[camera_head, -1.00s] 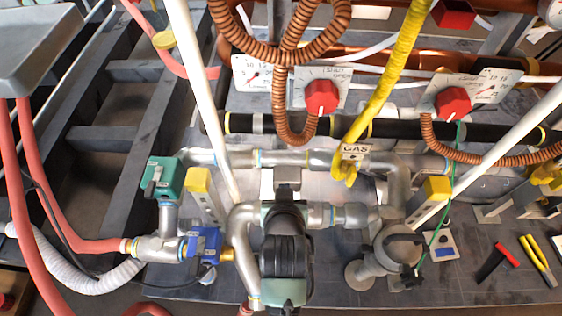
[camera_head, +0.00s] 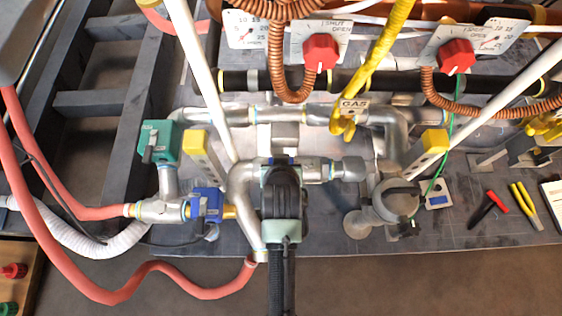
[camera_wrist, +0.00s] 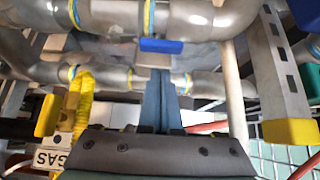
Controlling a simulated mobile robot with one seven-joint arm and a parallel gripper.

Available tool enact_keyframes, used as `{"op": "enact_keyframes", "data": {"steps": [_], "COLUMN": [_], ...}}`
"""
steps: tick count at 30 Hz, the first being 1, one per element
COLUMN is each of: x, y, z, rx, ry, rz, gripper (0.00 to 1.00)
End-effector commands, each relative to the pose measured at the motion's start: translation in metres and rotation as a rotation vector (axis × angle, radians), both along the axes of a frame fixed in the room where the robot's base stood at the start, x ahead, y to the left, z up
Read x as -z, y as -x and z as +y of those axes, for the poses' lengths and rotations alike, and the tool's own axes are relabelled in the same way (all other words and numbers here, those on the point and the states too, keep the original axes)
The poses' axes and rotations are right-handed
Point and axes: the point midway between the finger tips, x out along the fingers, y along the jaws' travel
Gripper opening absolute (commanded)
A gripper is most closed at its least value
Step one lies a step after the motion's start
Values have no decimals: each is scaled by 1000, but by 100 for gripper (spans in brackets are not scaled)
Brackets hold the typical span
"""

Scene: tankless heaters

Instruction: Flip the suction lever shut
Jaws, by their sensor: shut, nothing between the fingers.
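A small blue lever (camera_wrist: 161,45) lies flat along the underside of a grey metal pipe in the wrist view; I take it for the suction lever. My gripper (camera_wrist: 159,72) is shut and empty, its blue-grey fingers together and pointing at the lever. The tips appear just short of it, though I cannot tell whether they touch. In the head view my dark gripper (camera_head: 283,162) is over the middle pipework and hides this lever. A separate blue valve (camera_head: 207,205) and a green valve (camera_head: 160,141) sit to the left.
Two yellow-ended brackets, left (camera_head: 197,143) and right (camera_head: 435,140), flank the work area. A yellow gas hose (camera_head: 385,65) and slanting white pipes are close by. A grey pump-like fitting (camera_head: 397,198) is to the right. Pliers (camera_head: 526,205) lie at the far right.

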Motion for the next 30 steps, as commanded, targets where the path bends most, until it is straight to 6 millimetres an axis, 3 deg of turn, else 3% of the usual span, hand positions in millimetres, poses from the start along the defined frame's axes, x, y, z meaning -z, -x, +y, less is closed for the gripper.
{"op": "enact_keyframes", "data": {"steps": [1, 3, 10, 30], "x": [14, 24, 46, 49], "y": [-8, -16, -35, -39], "z": [0, 0, 0, -3], "rx": [0, 0, 0, -4], "ry": [0, 0, 0, -2], "rz": [-1, -1, -1, 1], "gripper": [0, 0, 0, 0]}}
